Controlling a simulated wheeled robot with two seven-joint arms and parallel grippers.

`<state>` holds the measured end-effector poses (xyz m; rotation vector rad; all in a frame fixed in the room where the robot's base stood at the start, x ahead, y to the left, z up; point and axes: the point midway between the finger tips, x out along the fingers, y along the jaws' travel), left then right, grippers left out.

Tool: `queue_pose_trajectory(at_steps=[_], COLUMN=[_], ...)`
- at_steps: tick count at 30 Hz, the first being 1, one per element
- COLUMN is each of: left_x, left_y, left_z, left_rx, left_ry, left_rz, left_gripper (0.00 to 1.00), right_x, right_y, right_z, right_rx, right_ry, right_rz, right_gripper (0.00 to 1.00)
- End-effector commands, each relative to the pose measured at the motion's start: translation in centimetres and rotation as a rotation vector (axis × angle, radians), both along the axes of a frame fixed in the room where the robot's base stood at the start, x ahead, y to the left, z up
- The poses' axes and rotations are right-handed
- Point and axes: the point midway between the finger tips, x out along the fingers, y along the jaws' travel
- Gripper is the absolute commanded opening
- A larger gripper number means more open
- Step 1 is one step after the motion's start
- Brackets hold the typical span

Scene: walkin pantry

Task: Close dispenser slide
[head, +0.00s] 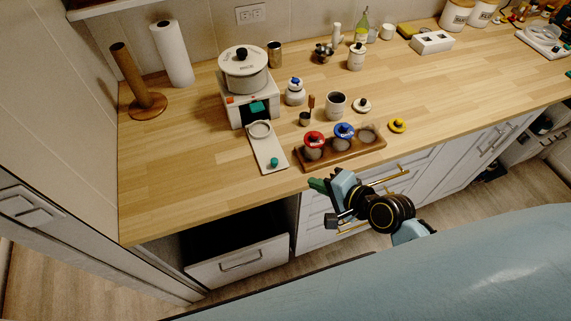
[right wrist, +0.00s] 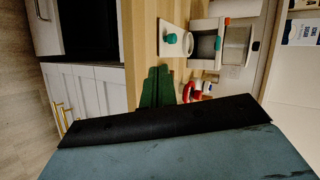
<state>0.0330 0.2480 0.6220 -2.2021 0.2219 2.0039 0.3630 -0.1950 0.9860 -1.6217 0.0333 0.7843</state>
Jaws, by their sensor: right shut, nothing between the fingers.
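The dispenser (head: 238,104) is a white box on the wooden counter with a round lidded hopper (head: 244,75) on top. It also shows in the right wrist view (right wrist: 206,50). Its pale slide (head: 266,153) sticks out of the front toward the counter edge, with a round hole near the box and a teal knob (head: 274,162) at the outer end. The knob shows in the right wrist view (right wrist: 171,38) too. My right gripper (head: 316,184) is shut and empty, with green fingers, near the counter's front edge, right of and in front of the knob, apart from it. My left gripper is out of view.
A wooden rack (head: 354,154) with jars and red and blue lids stands right of the slide, close to my right gripper. Below the counter a drawer (head: 238,262) is pulled out.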

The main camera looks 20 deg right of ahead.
Motion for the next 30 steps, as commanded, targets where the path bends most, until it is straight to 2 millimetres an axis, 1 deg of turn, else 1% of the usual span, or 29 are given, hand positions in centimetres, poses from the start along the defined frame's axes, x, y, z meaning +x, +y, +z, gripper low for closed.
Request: queue_pose_trajectory(at_steps=[3, 10, 12, 15, 21, 30], left_x=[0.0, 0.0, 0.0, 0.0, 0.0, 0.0], left_y=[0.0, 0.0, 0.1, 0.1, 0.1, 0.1], left_z=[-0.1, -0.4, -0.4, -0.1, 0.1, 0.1], left_rx=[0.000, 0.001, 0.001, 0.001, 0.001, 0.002], left_ry=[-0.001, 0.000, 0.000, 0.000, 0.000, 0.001], left_rz=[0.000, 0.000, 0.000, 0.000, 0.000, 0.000], left_gripper=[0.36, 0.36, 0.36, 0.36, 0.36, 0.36], right_x=[2.1, 5.7, 6.6, 8.0, 9.4, 9.6], right_y=[1.0, 2.9, 3.5, 4.2, 4.9, 5.0], right_z=[-1.2, -3.6, -4.0, -3.8, -3.9, -4.0], right_rx=[0.000, 0.000, -0.002, -0.002, -0.003, -0.004], right_ry=[-0.004, -0.002, -0.003, -0.003, -0.003, -0.002], right_rz=[-0.001, 0.000, 0.001, 0.001, 0.001, 0.001], right_gripper=[0.00, 0.00, 0.00, 0.00, 0.00, 0.00])
